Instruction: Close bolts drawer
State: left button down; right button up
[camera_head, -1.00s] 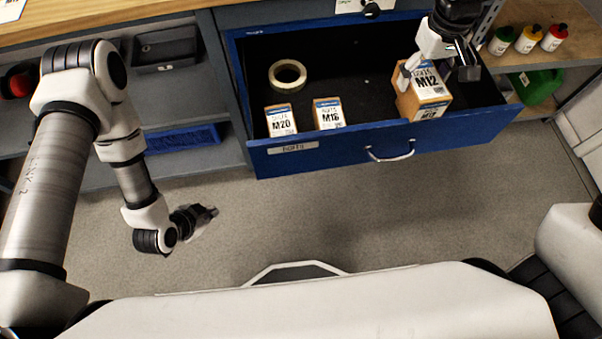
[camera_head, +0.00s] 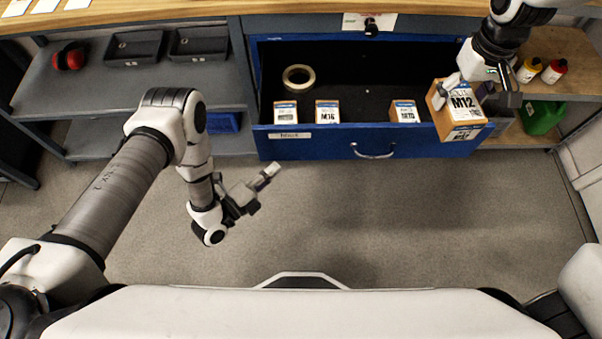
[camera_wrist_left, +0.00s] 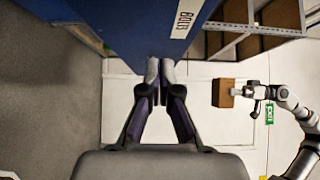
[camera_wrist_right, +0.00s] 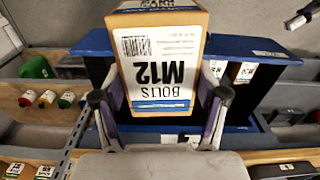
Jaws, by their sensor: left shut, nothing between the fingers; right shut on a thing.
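The blue bolts drawer (camera_head: 330,142) stands pulled open under the bench, with a silver handle (camera_head: 373,152) and a white label (camera_head: 289,135). Its label (camera_wrist_left: 184,18) reads BOLTS in the left wrist view. My right gripper (camera_head: 476,92) is shut on an orange-and-white M12 bolt box (camera_head: 463,108), held over the drawer's front right corner. The box fills the middle of the right wrist view (camera_wrist_right: 160,60). My left gripper (camera_head: 268,174) is shut and empty, in front of the drawer's left part. In the left wrist view its fingertips (camera_wrist_left: 160,72) are close to the drawer front; contact is unclear.
The drawer holds a tape roll (camera_head: 298,77) and small boxes, including an M16 box (camera_head: 327,112) and one further right (camera_head: 404,111). Right shelves hold bottles (camera_head: 529,69) and a green can (camera_head: 541,117). Left shelves hold grey bins (camera_head: 135,48). The floor in front is clear.

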aim_at(289, 142)
jog(key=shift+r, duration=0.35)
pick_arm(q)
jog(key=shift+w+d+p, duration=0.15)
jog(key=shift+w+d, duration=0.15)
jog(key=shift+w, duration=0.75)
jog(key=shift+w+d+p, duration=0.1)
jog(key=shift+w+d, duration=0.2)
jog(key=shift+w, duration=0.7)
jog(key=shift+w+d+p, duration=0.15)
jog(key=shift+w+d, duration=0.15)
jog(key=shift+w, duration=0.75)
pick_arm(e)
jog(key=shift+r, duration=0.2)
